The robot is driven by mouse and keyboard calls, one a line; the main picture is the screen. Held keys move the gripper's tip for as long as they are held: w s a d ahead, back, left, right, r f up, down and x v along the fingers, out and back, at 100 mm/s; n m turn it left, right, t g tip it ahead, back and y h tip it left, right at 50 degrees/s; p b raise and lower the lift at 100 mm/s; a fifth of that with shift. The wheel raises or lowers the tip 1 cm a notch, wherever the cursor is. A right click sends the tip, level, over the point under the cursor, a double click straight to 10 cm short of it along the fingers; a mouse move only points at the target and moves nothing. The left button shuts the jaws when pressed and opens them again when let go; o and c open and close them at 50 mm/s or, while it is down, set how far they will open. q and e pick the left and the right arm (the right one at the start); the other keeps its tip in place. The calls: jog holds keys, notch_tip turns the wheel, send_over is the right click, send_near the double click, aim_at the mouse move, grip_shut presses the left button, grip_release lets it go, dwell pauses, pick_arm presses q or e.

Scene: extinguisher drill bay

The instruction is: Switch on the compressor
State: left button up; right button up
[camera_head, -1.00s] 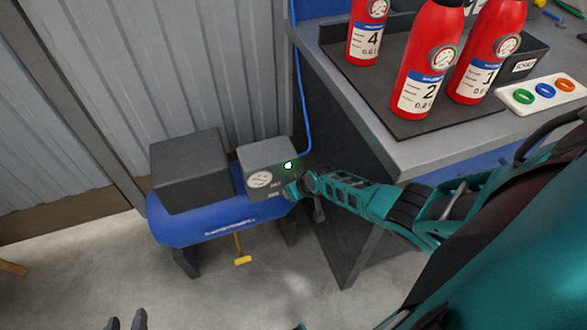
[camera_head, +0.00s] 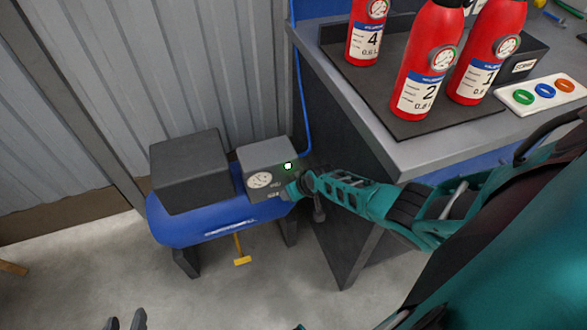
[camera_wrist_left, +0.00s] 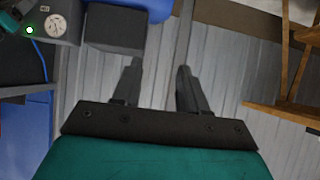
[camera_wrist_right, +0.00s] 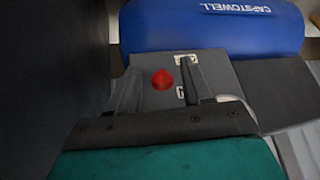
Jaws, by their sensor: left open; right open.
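The compressor has a blue tank (camera_head: 205,222), which also shows in the right wrist view (camera_wrist_right: 215,28). A grey control box (camera_head: 262,160) on it carries a round gauge (camera_head: 260,179) and a lit green lamp (camera_head: 288,165). In the right wrist view a red button (camera_wrist_right: 162,79) sits on the box's face, between two small labels. My right gripper (camera_wrist_right: 160,70) is open, its fingers either side of the button; I cannot tell whether they touch the box. My left gripper (camera_head: 126,319) is open and empty, low at the left, well apart from the compressor; it shows in its wrist view (camera_wrist_left: 158,72).
A blue hose (camera_head: 308,120) runs behind the box. A yellow-handled piece (camera_head: 242,260) hangs below the tank. The floor in front is clear.

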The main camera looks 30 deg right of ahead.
jog(key=shift+s+r+p, duration=0.1)
jog(key=shift+r+p, duration=0.2)
jog(key=shift+r, duration=0.05)
pick_arm(q)
notch_tip(320, 180, up, 6)
jog(key=s+a+p, duration=0.1)
jog(key=p, duration=0.6)
jog(key=shift+a+y, duration=0.2)
jog(key=shift+y, duration=0.1)
pick_arm(e)
jog(key=v, duration=0.6)
jog(key=shift+s+r, duration=0.2)
jog(key=shift+r, duration=0.15)
jog(key=shift+d, duration=0.1)
pick_arm(q)
jog(key=shift+w+d+r, duration=0.1)
jog(key=shift+w+r, duration=0.05)
jog(key=shift+w, duration=0.1)
